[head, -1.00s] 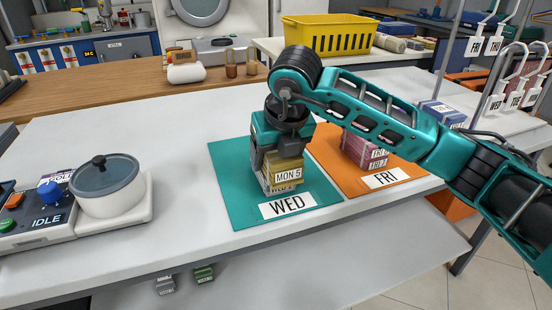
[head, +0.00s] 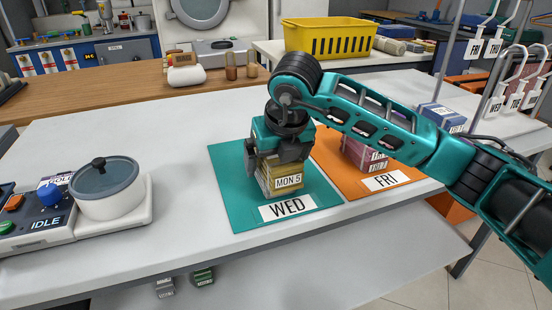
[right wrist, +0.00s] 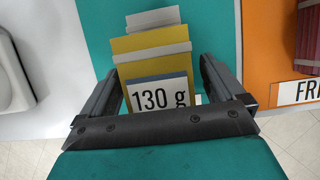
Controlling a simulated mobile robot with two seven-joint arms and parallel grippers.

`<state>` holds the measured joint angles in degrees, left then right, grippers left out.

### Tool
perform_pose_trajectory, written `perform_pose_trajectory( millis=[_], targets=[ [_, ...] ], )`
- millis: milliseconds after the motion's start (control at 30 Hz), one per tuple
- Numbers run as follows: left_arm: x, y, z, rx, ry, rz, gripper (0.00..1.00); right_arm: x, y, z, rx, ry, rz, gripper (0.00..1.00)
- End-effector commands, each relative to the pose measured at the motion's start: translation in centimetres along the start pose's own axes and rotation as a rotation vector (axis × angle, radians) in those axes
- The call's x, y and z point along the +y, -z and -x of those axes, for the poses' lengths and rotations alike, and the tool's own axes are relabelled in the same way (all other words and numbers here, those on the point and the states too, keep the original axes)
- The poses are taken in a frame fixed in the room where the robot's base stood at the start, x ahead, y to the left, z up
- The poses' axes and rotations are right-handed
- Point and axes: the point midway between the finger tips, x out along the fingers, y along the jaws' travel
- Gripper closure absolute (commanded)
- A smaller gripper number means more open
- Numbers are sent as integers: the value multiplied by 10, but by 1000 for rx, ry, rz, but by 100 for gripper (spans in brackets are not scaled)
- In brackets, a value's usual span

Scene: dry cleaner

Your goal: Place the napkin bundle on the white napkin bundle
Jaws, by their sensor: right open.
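A yellow napkin bundle with a "MON 5" tag (head: 288,181) stands over the teal WED mat (head: 225,185). My right gripper (head: 275,168) is open around it, with one finger on each side. In the right wrist view the yellow bundle (right wrist: 150,66) shows a "130 g" label between my spread fingers (right wrist: 162,75). A pale edge (right wrist: 152,16) shows beyond the yellow bundle; the white napkin bundle is mostly hidden, and I cannot tell exactly how the yellow one rests on it. My left gripper is not in view.
An orange FRI mat (head: 400,172) with dark pink bundles (head: 365,155) lies close on the right. A lidded pot (head: 107,188) stands on the left. A hanger rack with day tags is at the right. The white table between pot and teal mat is clear.

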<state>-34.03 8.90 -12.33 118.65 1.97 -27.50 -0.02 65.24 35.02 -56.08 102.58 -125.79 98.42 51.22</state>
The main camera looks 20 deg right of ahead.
Motion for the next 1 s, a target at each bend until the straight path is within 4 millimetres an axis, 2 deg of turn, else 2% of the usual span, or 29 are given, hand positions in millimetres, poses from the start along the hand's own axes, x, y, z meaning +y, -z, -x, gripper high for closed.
perform_pose_trajectory(
  millis=[167, 400, 533, 700, 1000],
  targets=[
    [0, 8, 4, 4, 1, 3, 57, 0, -2, 29, -5, -1, 1, 4],
    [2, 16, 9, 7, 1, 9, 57, 0, -2, 83, -4, -1, 1, 4],
    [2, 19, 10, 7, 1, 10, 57, 0, -2, 104, -3, 0, 0, 4],
    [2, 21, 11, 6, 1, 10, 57, 0, -1, 119, -2, 0, 0, 4],
    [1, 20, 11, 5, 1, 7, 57, 0, -1, 122, -1, -1, 0, 4]
  ],
)
